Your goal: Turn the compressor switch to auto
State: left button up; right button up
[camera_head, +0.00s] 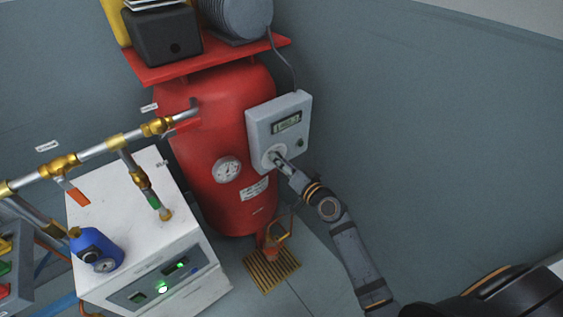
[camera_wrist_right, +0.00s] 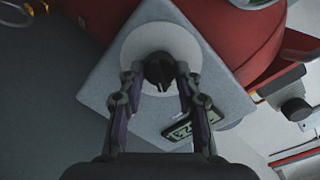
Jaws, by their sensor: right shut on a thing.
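The compressor switch (camera_wrist_right: 159,70) is a black rotary knob on a pale round plate (camera_wrist_right: 190,45), on the grey control box (camera_head: 263,125). In the head view the box is mounted at the right side of the red compressor tank (camera_head: 205,140). My right gripper (camera_head: 277,157) reaches the knob from the lower right and hides most of it there. In the right wrist view the right gripper (camera_wrist_right: 158,78) has its two fingers on either side of the knob, shut on it. The knob's markings are too small to read. My left gripper is not in view.
A white cabinet (camera_head: 130,220) with green lights stands left of the tank. Brass and steel piping (camera_head: 100,147) with a red lever (camera_head: 78,197) crosses above it. A yellow floor grate (camera_head: 272,270) lies below the tank. The wall and floor to the right look clear.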

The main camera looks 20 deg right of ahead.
dwell(0.3)
jog(key=o, duration=1.2)
jog(key=shift+c, duration=0.2)
jog(key=v, duration=1.2)
